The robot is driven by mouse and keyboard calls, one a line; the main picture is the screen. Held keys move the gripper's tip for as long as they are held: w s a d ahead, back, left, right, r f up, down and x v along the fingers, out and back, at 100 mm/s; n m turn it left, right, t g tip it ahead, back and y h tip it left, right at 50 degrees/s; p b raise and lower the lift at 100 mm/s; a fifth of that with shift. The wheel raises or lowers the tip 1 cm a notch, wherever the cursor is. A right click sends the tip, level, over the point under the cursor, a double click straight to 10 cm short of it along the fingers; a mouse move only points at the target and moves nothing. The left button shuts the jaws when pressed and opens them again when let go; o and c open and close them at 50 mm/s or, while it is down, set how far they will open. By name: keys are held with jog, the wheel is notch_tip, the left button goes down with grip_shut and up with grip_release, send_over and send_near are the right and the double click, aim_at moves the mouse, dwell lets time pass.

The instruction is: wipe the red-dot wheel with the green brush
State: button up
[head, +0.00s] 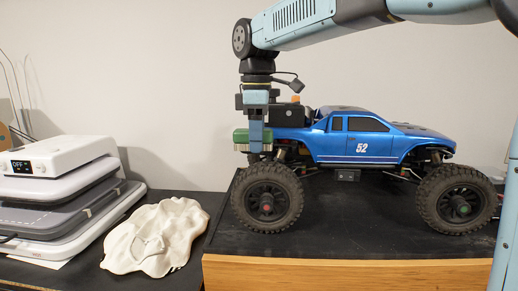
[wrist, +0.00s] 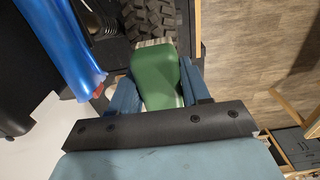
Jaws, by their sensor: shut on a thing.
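My gripper (head: 256,140) points down at the left end of the blue toy truck (head: 357,141). It is shut on the green brush (head: 240,136). In the wrist view the brush (wrist: 158,80) sits between my two blue fingers, with pale bristles at its far end. The red-dot wheel (head: 267,197) is the truck's left wheel, with a red hub centre. The brush is just above this wheel in the head view, with a small gap below it. The tyre (wrist: 150,18) shows beyond the bristles in the wrist view. The right wheel (head: 460,198) has a green hub centre.
The truck stands on a black-topped wooden box (head: 350,272). A crumpled white cloth (head: 155,237) lies to its left on the dark table. A stack of flat devices (head: 62,190) stands at the far left. The truck's body is close beside my gripper.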

jog(key=shift+r, duration=2.35)
